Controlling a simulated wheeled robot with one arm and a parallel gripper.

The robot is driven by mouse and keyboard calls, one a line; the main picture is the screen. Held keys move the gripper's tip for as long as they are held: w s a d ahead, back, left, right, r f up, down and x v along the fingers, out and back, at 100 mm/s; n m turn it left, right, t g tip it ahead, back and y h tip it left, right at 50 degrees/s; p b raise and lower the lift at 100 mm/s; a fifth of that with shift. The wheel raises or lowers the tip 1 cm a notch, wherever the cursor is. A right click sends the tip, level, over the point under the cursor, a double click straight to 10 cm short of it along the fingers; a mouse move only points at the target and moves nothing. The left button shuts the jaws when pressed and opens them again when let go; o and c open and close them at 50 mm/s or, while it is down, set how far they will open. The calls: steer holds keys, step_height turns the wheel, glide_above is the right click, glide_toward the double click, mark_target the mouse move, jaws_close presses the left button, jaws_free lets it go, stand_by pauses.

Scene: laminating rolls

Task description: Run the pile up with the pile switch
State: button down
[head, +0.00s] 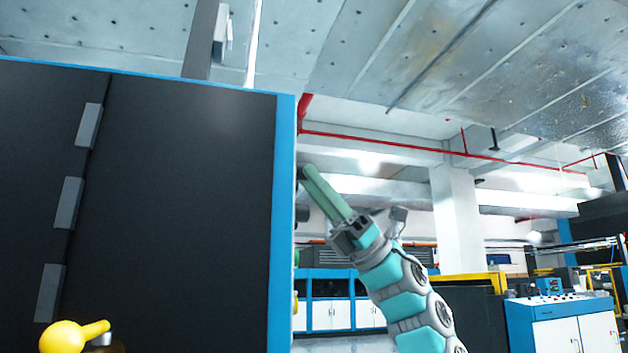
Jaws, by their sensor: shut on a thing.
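My gripper (310,176) reaches up and to the left, to the right edge of a tall dark machine cabinet (190,190) with a blue frame. Its long green fingers lie close together, shut on a small dark part (301,173) at the cabinet's side, apparently the pile switch. Most of that part is hidden by the fingers and the cabinet's edge, so its position cannot be read. The pile itself does not show in this view.
Another dark fitting (301,213) sticks out below the fingertips. A yellow knob-like part (65,337) is at the lower left. A blue and white console (565,322) stands at the right, beside yellow rails. A red pipe (400,143) runs under the ceiling.

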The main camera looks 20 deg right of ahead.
steer(key=shift+n+g, duration=0.4)
steer(key=shift+g, duration=0.1)
steer(key=c, duration=0.5)
jaws_free()
steer(key=shift+c, duration=0.2)
steer(key=b+v, duration=0.1)
steer(key=v, duration=0.6)
steer(key=shift+d+f, duration=0.25)
steer(key=shift+d, duration=0.1)
steer(key=shift+w, duration=0.1)
